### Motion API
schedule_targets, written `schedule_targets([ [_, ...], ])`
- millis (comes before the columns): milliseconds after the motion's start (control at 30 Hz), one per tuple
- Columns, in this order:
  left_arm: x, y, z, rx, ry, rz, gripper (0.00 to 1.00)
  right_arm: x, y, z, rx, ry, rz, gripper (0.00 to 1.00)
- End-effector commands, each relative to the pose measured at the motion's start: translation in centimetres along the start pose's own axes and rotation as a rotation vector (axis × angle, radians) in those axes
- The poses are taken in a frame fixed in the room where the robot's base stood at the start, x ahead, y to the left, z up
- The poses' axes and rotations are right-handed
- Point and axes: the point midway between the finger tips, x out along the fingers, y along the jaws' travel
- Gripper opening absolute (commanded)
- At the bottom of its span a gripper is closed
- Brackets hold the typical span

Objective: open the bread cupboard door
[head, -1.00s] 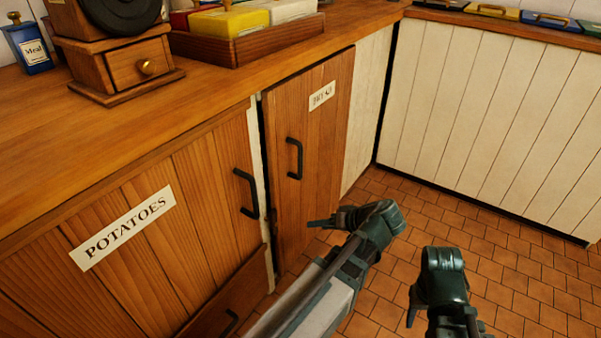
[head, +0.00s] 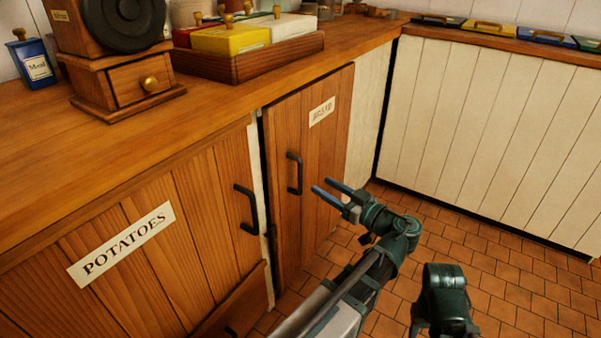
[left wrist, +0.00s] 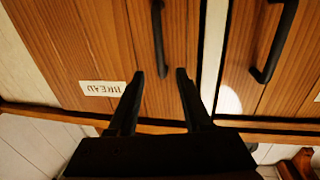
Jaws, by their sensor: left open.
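The bread cupboard door (head: 328,150) is a brown plank door with a BREAD label (head: 322,112). It looks shut, with a dark narrow gap along its left edge. Its black bar handle (head: 294,172) is upright near that edge. My left gripper (head: 323,187) is open and empty in front of the door, just right of the handle in the head view. In the left wrist view the door appears upside down, and the handle (left wrist: 158,40) lines up between the two spread fingers (left wrist: 160,74). No contact is visible. My right gripper (head: 442,300) is low at right, its fingers unclear.
The potatoes door (head: 190,230) with its own black handle (head: 246,208) is to the left. The wooden counter (head: 120,140) above holds a grinder (head: 130,85) and a tray (head: 250,62) of tins. White plank cabinets (head: 490,130) stand at right. Tiled floor (head: 490,240) is clear.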

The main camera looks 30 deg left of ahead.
Motion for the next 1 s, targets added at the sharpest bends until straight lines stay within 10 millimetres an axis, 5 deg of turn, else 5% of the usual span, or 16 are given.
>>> schedule_targets([
  [400, 7.8, 0.0, 0.0, 0.001, -0.001, -0.003, 0.5, 0.0, 0.0, 0.0, 0.0, 0.0, 0.0, 0.5],
  [967, 9.8, 0.0, 0.0, 0.001, -0.001, 0.001, 0.5, 0.0, 0.0, 0.0, 0.0, 0.0, 0.0, 0.5],
  [1000, 9.8, 0.0, 0.0, 0.001, -0.001, 0.001, 0.44, 0.0, 0.0, 0.0, 0.0, 0.0, 0.0, 0.5],
])
